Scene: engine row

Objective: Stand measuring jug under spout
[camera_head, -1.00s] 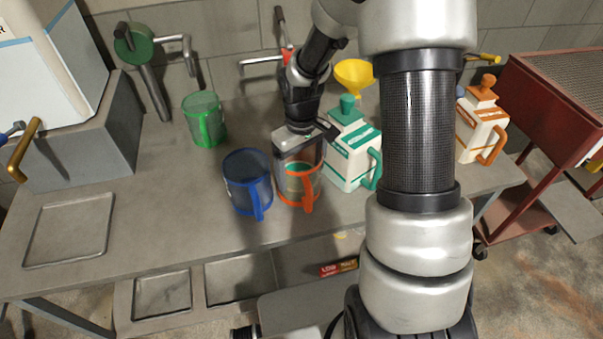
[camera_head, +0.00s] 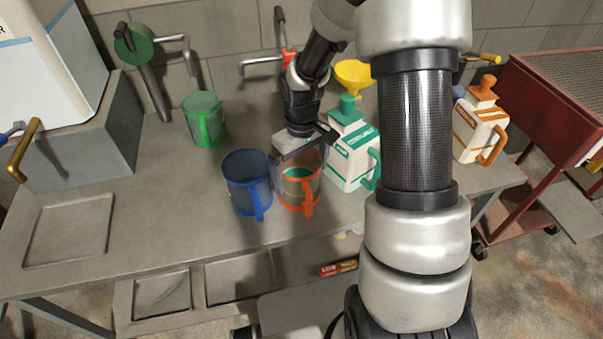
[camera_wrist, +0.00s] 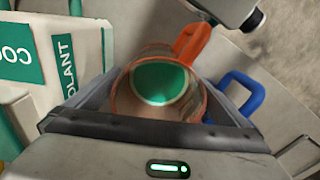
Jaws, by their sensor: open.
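An orange-trimmed clear measuring jug (camera_head: 299,190) stands upright on the bench with green liquid in it. It also shows in the wrist view (camera_wrist: 160,82), seen from above with its handle at the top. My gripper (camera_head: 298,158) is open, pointing down over this jug. In the wrist view, its fingers (camera_wrist: 160,100) lie on either side of the jug's rim; I cannot tell whether they touch it. A blue jug (camera_head: 246,182) stands close on the left. A green jug (camera_head: 204,120) stands farther back. A green-topped pump spout (camera_head: 172,39) is at the back left.
A white-and-green coolant can (camera_head: 350,150) stands close on the right of the orange jug, with a yellow funnel (camera_head: 354,76) behind. An orange-and-white can (camera_head: 478,125) is farther right. A gold tap (camera_head: 24,150) overhangs the left bench end near a tray (camera_head: 68,230). The left-middle bench is clear.

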